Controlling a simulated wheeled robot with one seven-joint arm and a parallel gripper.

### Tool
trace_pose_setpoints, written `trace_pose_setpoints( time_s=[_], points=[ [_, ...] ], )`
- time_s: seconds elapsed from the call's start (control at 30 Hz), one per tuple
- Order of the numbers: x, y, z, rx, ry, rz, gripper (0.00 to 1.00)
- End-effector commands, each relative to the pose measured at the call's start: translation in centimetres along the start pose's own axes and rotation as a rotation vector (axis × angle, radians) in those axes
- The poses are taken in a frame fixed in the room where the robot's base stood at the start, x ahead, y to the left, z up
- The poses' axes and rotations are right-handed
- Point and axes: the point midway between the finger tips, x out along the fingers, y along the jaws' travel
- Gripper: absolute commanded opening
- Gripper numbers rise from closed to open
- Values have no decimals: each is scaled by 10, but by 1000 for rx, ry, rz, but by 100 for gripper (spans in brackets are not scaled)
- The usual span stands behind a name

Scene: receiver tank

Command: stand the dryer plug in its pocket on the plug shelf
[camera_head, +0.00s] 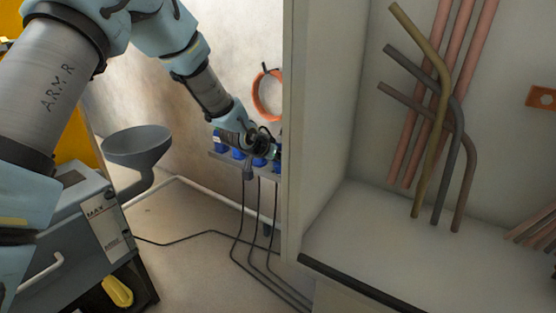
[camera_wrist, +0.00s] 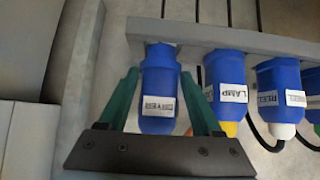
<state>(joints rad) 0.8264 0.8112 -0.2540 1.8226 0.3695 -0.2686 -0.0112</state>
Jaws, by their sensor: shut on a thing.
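The blue dryer plug (camera_wrist: 158,90), with a white label, is between the green fingers of my gripper (camera_wrist: 159,76) in the wrist view. The label reads upside down there. My gripper is shut on the plug. The plug's narrow end overlaps the edge of the grey plug shelf (camera_wrist: 278,42). I cannot tell whether it is seated in a pocket.
The lamp plug (camera_wrist: 226,75) stands close beside the held plug, then the reel plug (camera_wrist: 280,82). Black cables (camera_head: 259,215) hang below the shelf to the floor. A pale cabinet wall (camera_head: 294,130) is close to the right of my gripper. An orange coil (camera_head: 267,95) hangs above.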

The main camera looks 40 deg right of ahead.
Motion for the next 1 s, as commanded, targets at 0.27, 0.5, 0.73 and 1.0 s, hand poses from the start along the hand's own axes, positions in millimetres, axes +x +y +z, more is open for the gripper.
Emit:
trace_pose_setpoints(
  time_s=[0.27,0.5,0.73,1.0],
  points=[
    [6,0,6,0,1,0,0],
    [11,0,11,1,2,0,0],
    [12,0,12,1,2,0,78],
    [12,0,13,0,1,0,100]
  ],
)
